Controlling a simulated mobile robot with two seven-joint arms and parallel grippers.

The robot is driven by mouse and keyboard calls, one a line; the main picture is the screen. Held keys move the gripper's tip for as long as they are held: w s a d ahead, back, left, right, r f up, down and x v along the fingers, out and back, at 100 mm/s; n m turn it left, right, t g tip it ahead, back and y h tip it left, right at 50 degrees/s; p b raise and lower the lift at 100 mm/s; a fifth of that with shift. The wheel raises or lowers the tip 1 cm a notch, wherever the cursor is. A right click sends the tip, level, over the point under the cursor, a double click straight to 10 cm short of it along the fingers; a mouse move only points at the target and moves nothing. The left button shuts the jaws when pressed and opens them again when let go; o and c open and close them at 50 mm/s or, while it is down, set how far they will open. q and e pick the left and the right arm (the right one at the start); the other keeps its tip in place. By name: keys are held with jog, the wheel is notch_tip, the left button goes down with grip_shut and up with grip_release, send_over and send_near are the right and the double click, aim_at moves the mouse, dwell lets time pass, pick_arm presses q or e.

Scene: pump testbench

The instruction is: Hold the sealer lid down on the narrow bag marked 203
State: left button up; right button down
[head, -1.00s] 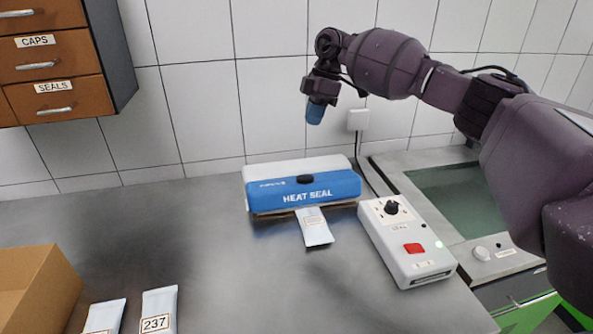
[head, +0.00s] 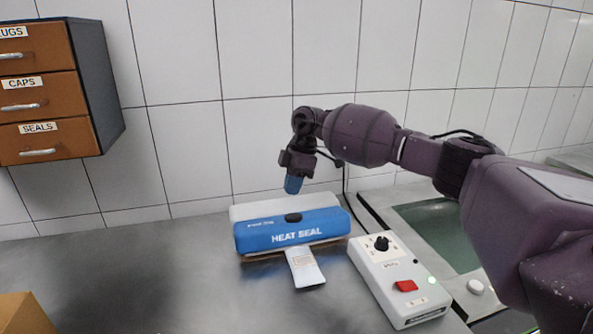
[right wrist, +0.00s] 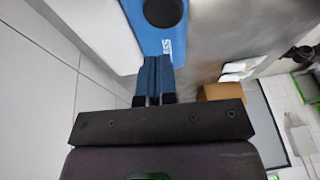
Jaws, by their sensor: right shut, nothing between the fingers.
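The heat sealer has a blue lid (head: 277,236) marked HEAT SEAL, with a black pad (head: 293,217) on its top. A narrow pale bag (head: 305,268) sticks out from under the lid's front edge onto the bench; its print is too small to read. My right gripper (head: 293,186) is shut and empty, its blue fingertips pointing down above the sealer and apart from the lid. In the right wrist view the shut fingers (right wrist: 155,78) show near the blue lid (right wrist: 148,28) and its black pad (right wrist: 163,10). My left gripper is not in view.
A white control box (head: 400,283) with a black knob and red switch stands right of the sealer. A drawer cabinet (head: 40,95) hangs at left. A cardboard box (head: 14,312) is at lower left. Other pale bags (right wrist: 240,68) lie on the bench. The bench left of the sealer is clear.

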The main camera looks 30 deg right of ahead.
aim_at(289, 216)
jog(key=x, duration=0.4)
jog(key=shift+s+d+f, duration=0.1)
jog(key=shift+s+d, duration=0.1)
jog(key=shift+d, duration=0.1)
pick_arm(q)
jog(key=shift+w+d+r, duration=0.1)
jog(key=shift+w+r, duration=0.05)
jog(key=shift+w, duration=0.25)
pick_arm(e)
jog(key=shift+s+f, duration=0.15)
jog(key=shift+f, duration=0.5)
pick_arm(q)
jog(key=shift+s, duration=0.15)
